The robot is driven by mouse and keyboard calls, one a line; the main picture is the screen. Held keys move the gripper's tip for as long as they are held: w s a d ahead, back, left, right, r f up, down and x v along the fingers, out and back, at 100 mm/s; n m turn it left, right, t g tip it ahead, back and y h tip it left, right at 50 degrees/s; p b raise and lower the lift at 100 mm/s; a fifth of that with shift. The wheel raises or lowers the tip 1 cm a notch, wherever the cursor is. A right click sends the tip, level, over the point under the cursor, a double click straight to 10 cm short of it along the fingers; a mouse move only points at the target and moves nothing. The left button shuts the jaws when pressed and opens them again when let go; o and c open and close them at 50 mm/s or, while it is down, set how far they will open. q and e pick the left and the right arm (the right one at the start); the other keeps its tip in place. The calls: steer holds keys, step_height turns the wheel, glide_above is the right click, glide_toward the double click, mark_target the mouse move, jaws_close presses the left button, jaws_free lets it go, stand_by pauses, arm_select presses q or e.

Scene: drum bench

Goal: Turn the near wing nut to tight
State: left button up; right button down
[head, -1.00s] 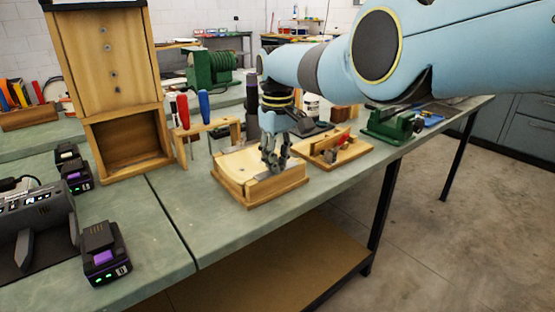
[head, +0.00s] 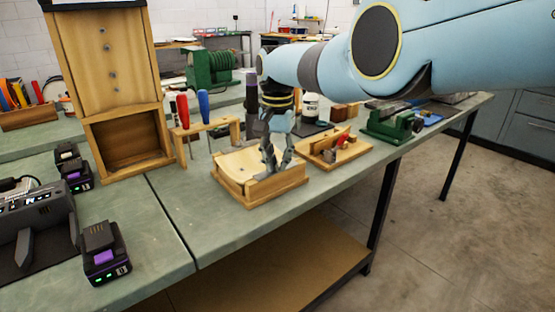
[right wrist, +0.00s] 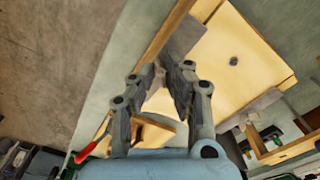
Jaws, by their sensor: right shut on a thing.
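The wooden block with a pale top (head: 282,190) sits on the green bench. My right gripper (head: 271,176) points down at its right part, fingers close together. In the right wrist view, the gripper (right wrist: 163,75) has its fingertips at a grey metal strip (right wrist: 186,40) on the block (right wrist: 250,85). The near wing nut cannot be made out; the fingertips hide what they hold. A small dark round piece (right wrist: 233,61) stands on the pale top, apart from the fingers. My left gripper is not in view.
Close right of the block is a wooden fixture (head: 335,150) with small parts, then a green vise (head: 392,125). A screwdriver rack (head: 208,130) and a tall wooden cabinet (head: 125,140) stand behind left. Batteries (head: 104,255) lie front left. Bench between them and the block is clear.

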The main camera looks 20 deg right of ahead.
steer(key=m, duration=0.5)
steer(key=shift+m, duration=2.6)
steer(key=c, duration=1.3)
jaws_free()
steer(key=shift+c, duration=0.2)
step_height(320, 180, up, 12)
